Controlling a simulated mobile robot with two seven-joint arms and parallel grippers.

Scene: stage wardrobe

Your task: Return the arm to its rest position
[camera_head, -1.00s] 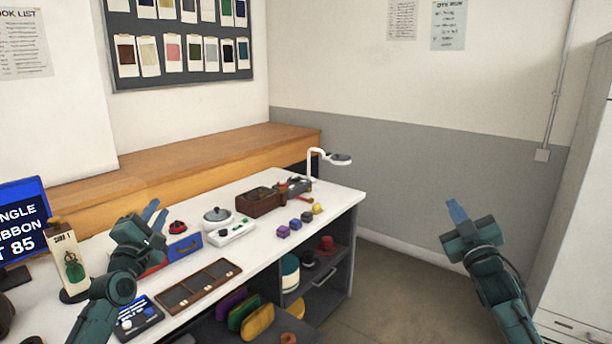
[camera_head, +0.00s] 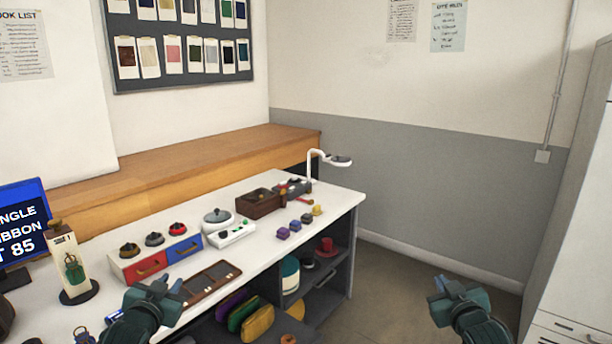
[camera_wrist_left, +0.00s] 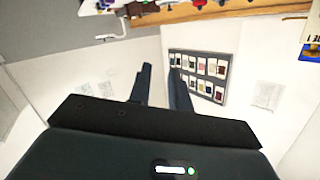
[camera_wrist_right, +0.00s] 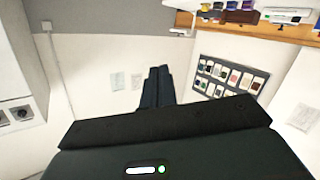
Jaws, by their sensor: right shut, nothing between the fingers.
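My left gripper (camera_head: 168,287) is at the lower left in the head view, in front of the white table's near edge. In the left wrist view its two fingers (camera_wrist_left: 160,85) stand apart with nothing between them. My right gripper (camera_head: 440,284) is at the lower right in the head view, over open floor and clear of the table. In the right wrist view its fingers (camera_wrist_right: 157,85) are together and hold nothing. Both forearms are largely out of the head view.
A screen (camera_head: 22,226) stands at left. A grey cabinet (camera_head: 575,230) is at right. Floor between is free.

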